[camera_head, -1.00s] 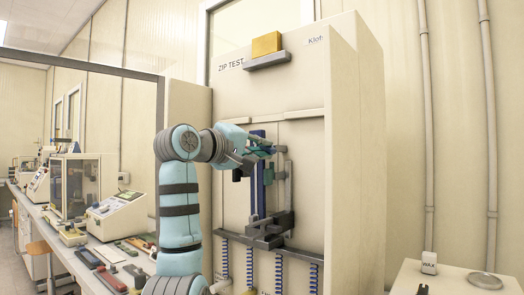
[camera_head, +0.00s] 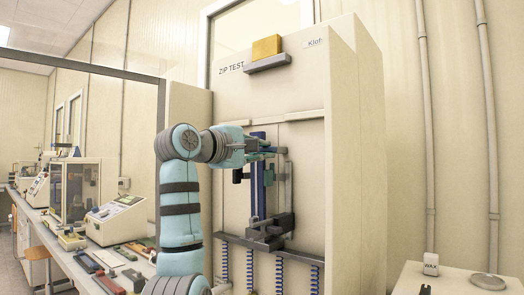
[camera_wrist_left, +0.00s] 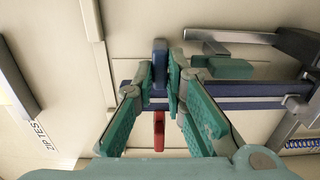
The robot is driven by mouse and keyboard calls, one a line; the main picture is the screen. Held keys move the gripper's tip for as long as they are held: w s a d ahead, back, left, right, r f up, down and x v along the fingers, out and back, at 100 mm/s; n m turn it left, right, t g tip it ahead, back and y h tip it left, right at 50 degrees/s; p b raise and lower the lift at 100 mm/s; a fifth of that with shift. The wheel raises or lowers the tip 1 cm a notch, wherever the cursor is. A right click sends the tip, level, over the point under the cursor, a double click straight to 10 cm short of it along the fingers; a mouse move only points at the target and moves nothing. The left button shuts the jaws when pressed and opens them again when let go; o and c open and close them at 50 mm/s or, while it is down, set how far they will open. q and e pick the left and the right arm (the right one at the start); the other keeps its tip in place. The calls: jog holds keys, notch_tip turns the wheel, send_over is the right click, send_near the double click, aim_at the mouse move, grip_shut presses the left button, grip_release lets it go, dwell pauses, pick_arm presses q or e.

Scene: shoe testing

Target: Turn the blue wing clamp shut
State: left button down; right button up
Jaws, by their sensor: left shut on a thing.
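The blue wing clamp (camera_wrist_left: 160,60) shows in the left wrist view as a small dark blue bar standing between the fingers. My left gripper (camera_wrist_left: 161,80), with green pads, is shut on it from both sides. In the head view my left gripper (camera_head: 270,151) reaches in from the left, at the upper part of the blue upright of the zip tester; the clamp itself is hidden or too small to make out there. A red piece (camera_wrist_left: 158,131) lies below the blue bar in the wrist view, between the finger bases. My right gripper is not in view.
The tall cream zip test cabinet (camera_head: 350,150) stands behind the fixture. A grey bracket (camera_head: 268,232) sits low on its front, above blue coiled strips (camera_head: 279,272). A long bench (camera_head: 58,240) with instruments is at left. A small table (camera_head: 450,280) is at lower right.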

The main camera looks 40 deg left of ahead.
pick_arm(q)
jog(key=c, duration=1.6)
grip_release()
jog(key=shift+a, duration=0.1)
jog(key=shift+c, duration=0.2)
jog(key=s, duration=1.2)
